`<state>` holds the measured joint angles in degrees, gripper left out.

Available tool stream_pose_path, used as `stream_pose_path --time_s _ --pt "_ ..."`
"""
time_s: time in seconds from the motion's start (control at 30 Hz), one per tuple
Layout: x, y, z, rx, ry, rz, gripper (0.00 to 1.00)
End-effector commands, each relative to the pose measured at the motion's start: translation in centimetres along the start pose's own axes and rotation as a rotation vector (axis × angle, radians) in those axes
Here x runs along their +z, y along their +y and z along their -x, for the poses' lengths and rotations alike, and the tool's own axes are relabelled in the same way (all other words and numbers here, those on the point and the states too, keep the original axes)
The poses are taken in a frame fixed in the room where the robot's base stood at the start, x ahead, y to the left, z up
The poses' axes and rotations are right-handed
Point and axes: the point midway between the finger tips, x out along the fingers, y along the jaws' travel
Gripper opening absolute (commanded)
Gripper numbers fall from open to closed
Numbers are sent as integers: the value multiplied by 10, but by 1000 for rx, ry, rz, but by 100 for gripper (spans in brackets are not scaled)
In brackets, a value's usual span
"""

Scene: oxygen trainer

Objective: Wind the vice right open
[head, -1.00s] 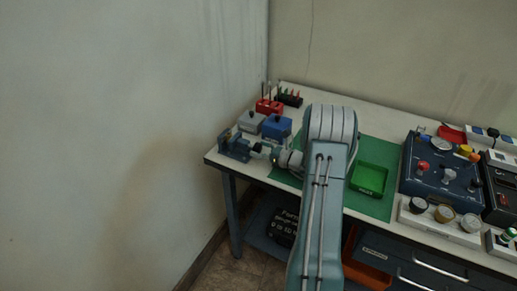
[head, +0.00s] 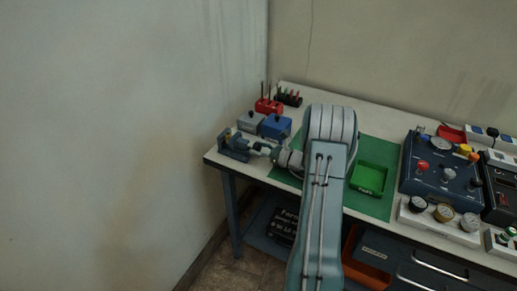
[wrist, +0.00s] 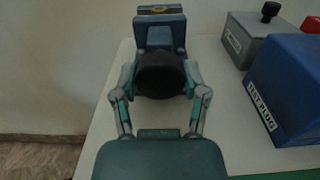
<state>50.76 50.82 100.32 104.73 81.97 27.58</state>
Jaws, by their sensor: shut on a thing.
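The blue vice (head: 234,146) stands at the left end of the bench in the head view. In the wrist view the vice (wrist: 160,32) is straight ahead, with a round black knob (wrist: 160,74) on its near side. My gripper (wrist: 161,80) has one finger on each side of the knob and is shut on it. In the head view my gripper (head: 268,149) reaches left to the vice, partly hidden by my own arm. The vice's jaw gap is hard to make out.
A grey box (head: 250,122) and a blue box (head: 275,127), labelled TEST PLUG in the wrist view (wrist: 285,85), stand just right of the vice. A red tool rack (head: 268,106) is behind. A green tray (head: 369,180) lies right of my arm. The wall is left.

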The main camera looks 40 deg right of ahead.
Motion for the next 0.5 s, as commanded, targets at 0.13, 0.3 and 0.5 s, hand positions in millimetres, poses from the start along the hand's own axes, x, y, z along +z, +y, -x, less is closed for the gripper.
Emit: stream_pose_path --time_s 0.13,0.3,0.5 --pt "2 -1 -1 -3 -2 117 10" --pt "2 -1 -1 -3 -2 276 10" --pt "2 0 -2 -3 -2 467 10"
